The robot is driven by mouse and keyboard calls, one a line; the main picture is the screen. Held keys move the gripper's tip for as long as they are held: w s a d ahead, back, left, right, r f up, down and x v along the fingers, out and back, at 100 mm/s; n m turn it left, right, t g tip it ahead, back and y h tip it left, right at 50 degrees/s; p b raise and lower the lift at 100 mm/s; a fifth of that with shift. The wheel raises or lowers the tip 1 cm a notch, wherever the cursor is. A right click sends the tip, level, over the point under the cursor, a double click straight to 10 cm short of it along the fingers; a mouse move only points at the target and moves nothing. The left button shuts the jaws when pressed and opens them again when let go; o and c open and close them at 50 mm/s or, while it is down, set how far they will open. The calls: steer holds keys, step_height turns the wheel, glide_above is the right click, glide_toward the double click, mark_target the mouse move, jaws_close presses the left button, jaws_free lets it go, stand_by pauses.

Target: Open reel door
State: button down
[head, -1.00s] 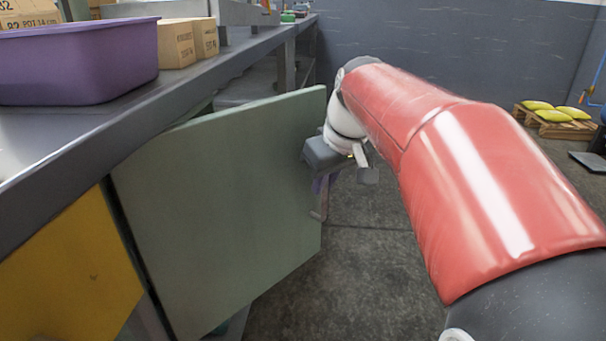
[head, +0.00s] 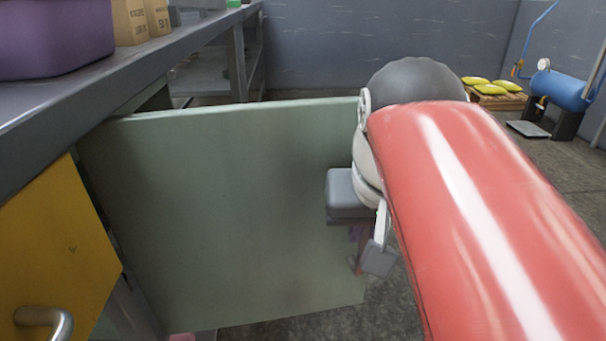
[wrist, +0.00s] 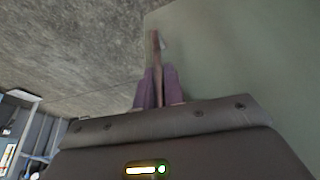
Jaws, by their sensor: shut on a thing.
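The pale green reel door (head: 220,210) stands swung out from under the workbench, hinged at its left edge. Its face also fills the right of the wrist view (wrist: 250,70). My gripper (head: 355,250) is at the door's outer edge, partly hidden by my arm in the head view. In the wrist view my gripper's purple fingers (wrist: 158,88) are closed together around a thin brownish handle (wrist: 155,48) beside the door's face. The inside of the cabinet behind the door is mostly hidden.
A grey workbench (head: 140,80) runs along the left, bearing a purple tub (head: 50,40) and cardboard boxes (head: 130,22). A yellow door (head: 55,250) with a metal handle is at the near left. Far right are a pallet with yellow sacks (head: 490,88) and a blue tank (head: 565,90). Floor behind the door is open.

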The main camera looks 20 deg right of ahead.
steer(key=shift+s+a+m, duration=0.1)
steer(key=shift+s+m, duration=0.2)
steer(key=shift+s, duration=0.4)
steer(key=c, duration=1.5)
jaws_free()
steer(key=shift+r, duration=0.1)
steer(key=p+v, duration=0.2)
steer(key=v, duration=0.5)
steer(key=shift+s+a+r, duration=0.1)
steer(key=shift+a+r, duration=0.05)
steer(key=shift+r, duration=0.15)
